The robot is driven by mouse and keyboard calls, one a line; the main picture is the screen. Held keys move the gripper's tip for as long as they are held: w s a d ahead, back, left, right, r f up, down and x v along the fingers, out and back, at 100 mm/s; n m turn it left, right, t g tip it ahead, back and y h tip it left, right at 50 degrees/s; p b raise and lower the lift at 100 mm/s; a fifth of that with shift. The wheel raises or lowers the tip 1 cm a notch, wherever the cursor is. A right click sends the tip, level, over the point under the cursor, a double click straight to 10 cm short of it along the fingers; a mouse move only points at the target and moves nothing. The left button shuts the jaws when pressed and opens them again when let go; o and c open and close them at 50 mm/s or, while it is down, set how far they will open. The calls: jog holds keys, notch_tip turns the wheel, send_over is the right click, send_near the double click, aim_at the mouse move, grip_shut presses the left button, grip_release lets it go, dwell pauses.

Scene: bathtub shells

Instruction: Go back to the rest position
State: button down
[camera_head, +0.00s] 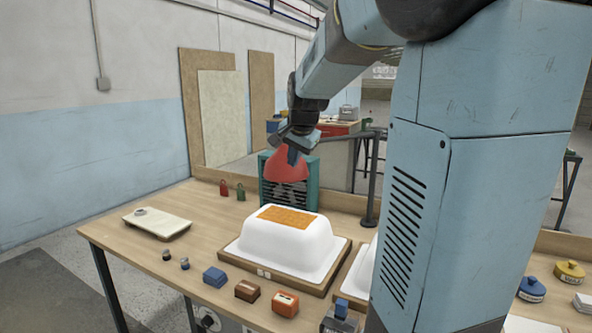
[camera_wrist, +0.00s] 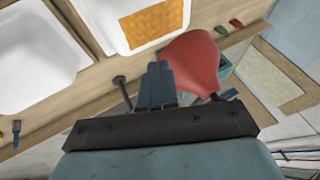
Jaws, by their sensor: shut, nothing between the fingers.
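My gripper (camera_head: 292,154) hangs in the air above and behind the white tub shell (camera_head: 270,249), in front of a red rounded object (camera_head: 287,168) at the table's back. In the wrist view my gripper (camera_wrist: 158,70) has its fingers together with nothing between them. The tub shell lies upside down on a wooden base, with an orange patch (camera_head: 286,217) on top. The patch also shows in the wrist view (camera_wrist: 150,22). A second white shell (camera_wrist: 35,50) is mostly hidden behind my arm in the head view.
A teal crate-like stand (camera_head: 272,192) is under the red object. Small blue, brown and orange blocks (camera_head: 285,303) line the front edge. A pale board (camera_head: 157,222) lies at left. A dark post (camera_head: 370,185) stands near the back edge. Blue and yellow pots (camera_head: 569,272) are at right.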

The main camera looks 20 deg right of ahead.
jog(key=s+a+f+n, duration=0.1)
jog(key=s+a+n, duration=0.2)
jog(key=s, duration=0.6)
jog(key=s+a+f+n, duration=0.2)
jog(key=s+a+n, duration=0.1)
jog(key=s, duration=0.6)
jog(key=s+a+f+n+g+y, duration=0.1)
jog(key=s+a+n, duration=0.2)
jog(key=s, duration=0.5)
jog(key=shift+s+a+f+n, duration=0.25)
jog(key=shift+s+f+n, duration=0.15)
jog(key=shift+n, duration=0.5)
dwell(0.9)
